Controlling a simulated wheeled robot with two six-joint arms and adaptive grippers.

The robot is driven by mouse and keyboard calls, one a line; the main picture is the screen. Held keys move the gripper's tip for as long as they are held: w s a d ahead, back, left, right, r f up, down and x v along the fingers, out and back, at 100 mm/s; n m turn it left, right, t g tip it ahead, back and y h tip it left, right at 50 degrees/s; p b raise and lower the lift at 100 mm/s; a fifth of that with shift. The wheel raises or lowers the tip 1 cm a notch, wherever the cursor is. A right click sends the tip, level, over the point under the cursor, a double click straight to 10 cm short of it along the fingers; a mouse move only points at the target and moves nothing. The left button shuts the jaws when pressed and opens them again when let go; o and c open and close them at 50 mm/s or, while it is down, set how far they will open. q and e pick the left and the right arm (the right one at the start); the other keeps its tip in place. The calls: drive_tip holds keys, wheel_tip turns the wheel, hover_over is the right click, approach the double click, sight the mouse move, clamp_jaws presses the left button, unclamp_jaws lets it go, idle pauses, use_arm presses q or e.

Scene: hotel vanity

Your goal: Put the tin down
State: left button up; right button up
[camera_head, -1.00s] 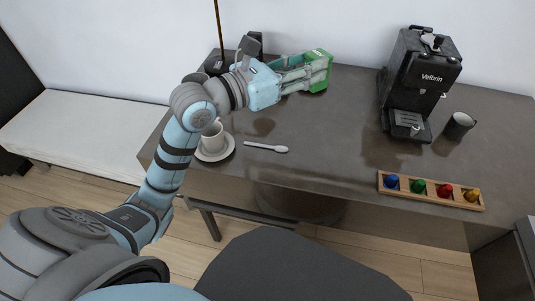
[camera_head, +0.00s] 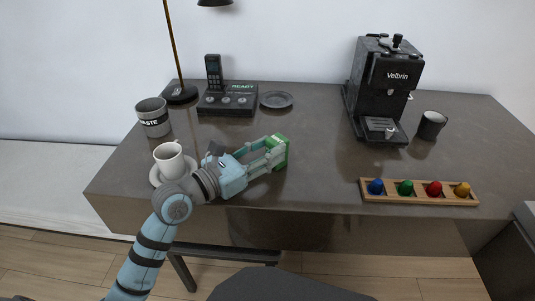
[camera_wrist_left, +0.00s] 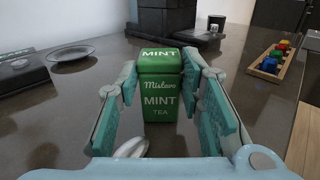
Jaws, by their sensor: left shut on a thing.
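The green mint tea tin (camera_head: 280,148) is at the end of my left gripper (camera_head: 268,157), over the front middle of the dark desk (camera_head: 320,130). In the left wrist view the tin (camera_wrist_left: 160,92) is upright between the two fingers (camera_wrist_left: 160,85), its label facing the camera. My left gripper is shut on it. The tin's base is low, at or just above the desk; I cannot tell whether it touches. My right gripper is not in view.
A white cup (camera_head: 169,158) on a saucer stands left of my gripper. A spoon (camera_wrist_left: 132,147) lies below the fingers in the wrist view. Capsule rack (camera_head: 420,194), coffee machine (camera_head: 383,90) and dark mug (camera_head: 431,125) are right; phone base (camera_head: 228,104) and dark saucer (camera_head: 276,100) behind.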

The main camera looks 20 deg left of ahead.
use_arm(q)
drive_tip(key=shift+f, duration=0.1)
drive_tip(key=o, duration=1.2)
drive_tip(key=shift+c, duration=0.2)
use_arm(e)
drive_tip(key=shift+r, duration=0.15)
use_arm(q)
drive_tip(key=p+v, duration=0.1)
drive_tip(key=v, duration=0.1)
drive_tip(key=p+v, duration=0.1)
drive_tip(key=v, duration=0.1)
drive_tip(key=p+v, duration=0.1)
drive_tip(key=v, duration=0.2)
drive_tip(key=shift+a+r, duration=0.1)
drive_tip(key=shift+r, duration=0.15)
drive_tip(key=p+v, duration=0.2)
drive_tip(key=v, duration=0.2)
drive_tip(key=shift+s, duration=0.25)
drive_tip(key=shift+s+a+f, duration=0.1)
drive_tip(key=shift+s+a, duration=0.1)
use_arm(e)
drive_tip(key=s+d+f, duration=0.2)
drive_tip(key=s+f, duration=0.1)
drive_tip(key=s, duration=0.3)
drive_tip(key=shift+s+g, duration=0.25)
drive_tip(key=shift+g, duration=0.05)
